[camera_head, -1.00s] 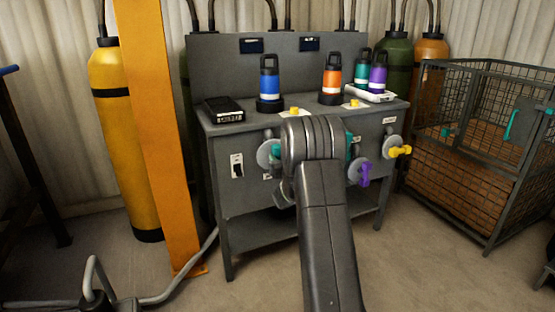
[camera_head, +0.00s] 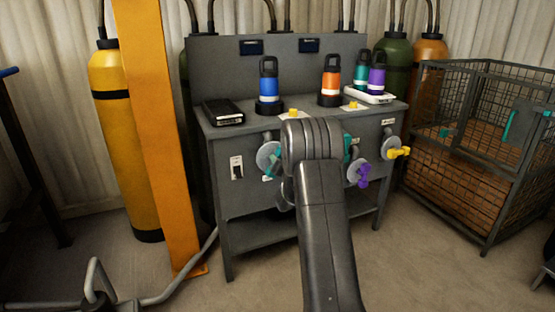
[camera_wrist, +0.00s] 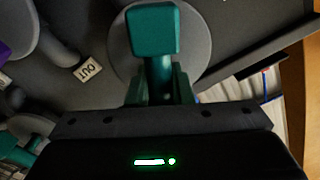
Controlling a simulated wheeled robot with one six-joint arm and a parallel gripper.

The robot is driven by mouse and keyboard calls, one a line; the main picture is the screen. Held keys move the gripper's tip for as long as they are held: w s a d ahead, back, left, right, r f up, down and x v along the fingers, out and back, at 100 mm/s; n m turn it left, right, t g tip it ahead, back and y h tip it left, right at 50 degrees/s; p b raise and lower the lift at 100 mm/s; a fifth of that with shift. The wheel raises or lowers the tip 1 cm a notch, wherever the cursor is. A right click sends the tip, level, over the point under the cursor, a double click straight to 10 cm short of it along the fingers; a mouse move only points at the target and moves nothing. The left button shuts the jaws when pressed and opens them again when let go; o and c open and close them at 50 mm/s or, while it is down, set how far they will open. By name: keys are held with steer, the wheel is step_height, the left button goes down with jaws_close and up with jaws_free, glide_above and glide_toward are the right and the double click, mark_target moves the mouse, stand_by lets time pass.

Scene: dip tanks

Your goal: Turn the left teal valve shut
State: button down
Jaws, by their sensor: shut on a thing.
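The left teal valve shows in the wrist view as a teal handle (camera_wrist: 154,30) with a squared end, in front of a round grey disc (camera_wrist: 198,45). My gripper (camera_wrist: 160,92) is shut on its stem, with the fingers on either side of it. In the head view the valve's grey disc (camera_head: 265,153) shows at the left of my arm on the bench front, with a bit of teal beside it. My arm hides most of the handle and the fingers there. Another teal valve (camera_head: 347,148) shows just right of my arm.
A purple valve (camera_head: 363,175) and a yellow valve (camera_head: 398,152) sit farther right on the bench front. Bottles stand on the bench top. An orange post (camera_head: 160,130) stands close left, and a wire cage (camera_head: 480,150) stands right.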

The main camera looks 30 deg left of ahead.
steer(key=m+p, duration=0.1)
steer(key=m, duration=0.2)
steer(key=m+p, duration=0.1)
steer(key=m, duration=0.2)
steer(key=shift+w+d+f, duration=0.15)
steer(key=shift+f, duration=0.05)
steer(key=m, duration=0.2)
steer(key=m+p, duration=0.1)
steer(key=m, duration=0.3)
steer(key=shift+f, duration=0.25)
steer(key=c, duration=1.3)
jaws_free()
steer(key=shift+p, duration=0.3)
steer(key=p+v, duration=0.1)
steer(key=v, duration=1.2)
steer(key=shift+d+p, duration=0.4)
